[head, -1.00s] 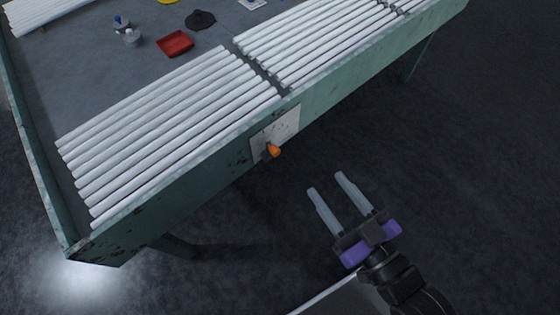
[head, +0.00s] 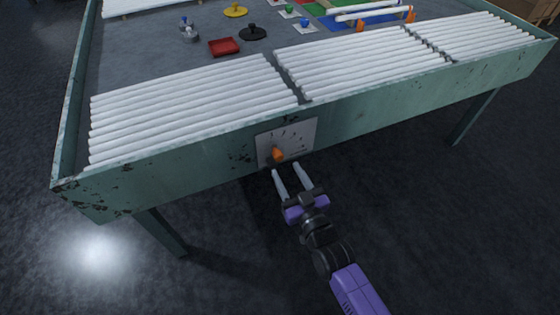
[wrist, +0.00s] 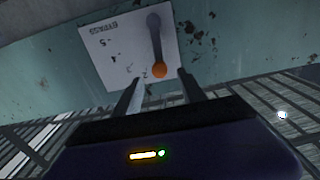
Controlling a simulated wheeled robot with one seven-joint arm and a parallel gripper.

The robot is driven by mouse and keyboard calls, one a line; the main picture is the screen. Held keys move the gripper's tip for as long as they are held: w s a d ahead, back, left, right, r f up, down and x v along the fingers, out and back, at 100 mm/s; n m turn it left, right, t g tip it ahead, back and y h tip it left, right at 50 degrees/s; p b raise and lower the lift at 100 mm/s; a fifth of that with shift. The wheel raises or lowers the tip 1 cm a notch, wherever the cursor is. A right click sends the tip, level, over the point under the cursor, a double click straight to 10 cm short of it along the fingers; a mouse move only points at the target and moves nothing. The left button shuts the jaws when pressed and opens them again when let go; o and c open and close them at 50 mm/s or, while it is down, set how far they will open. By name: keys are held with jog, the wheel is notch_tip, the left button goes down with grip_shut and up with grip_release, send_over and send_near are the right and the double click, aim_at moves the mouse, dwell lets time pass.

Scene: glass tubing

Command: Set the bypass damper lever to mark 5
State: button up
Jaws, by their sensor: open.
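The bypass damper lever has an orange knob (head: 278,154) and sits on a white marked plate (head: 302,135) on the front side of the green table. In the wrist view the plate (wrist: 103,46) appears upside down, with "BYPASS" lettering and a 5 readable. There the lever's grey arm (wrist: 154,32) runs to its orange knob (wrist: 160,70), near a mark that looks like a 2. My gripper (head: 285,170) is open and empty, just below and in front of the knob. In the wrist view the knob shows between and beyond the two fingertips (wrist: 158,80).
Rows of white glass tubes (head: 190,105) lie along the table's front edge, above the plate. A red tray (head: 224,46) and several small knobbed items stand behind them. The floor in front of the table is clear.

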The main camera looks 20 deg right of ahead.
aim_at(280, 160)
jog(key=w+b, duration=0.1)
jog(key=w, duration=0.5)
jog(key=shift+w, duration=0.3)
jog(key=shift+c, duration=0.5)
grip_shut()
dwell(0.7)
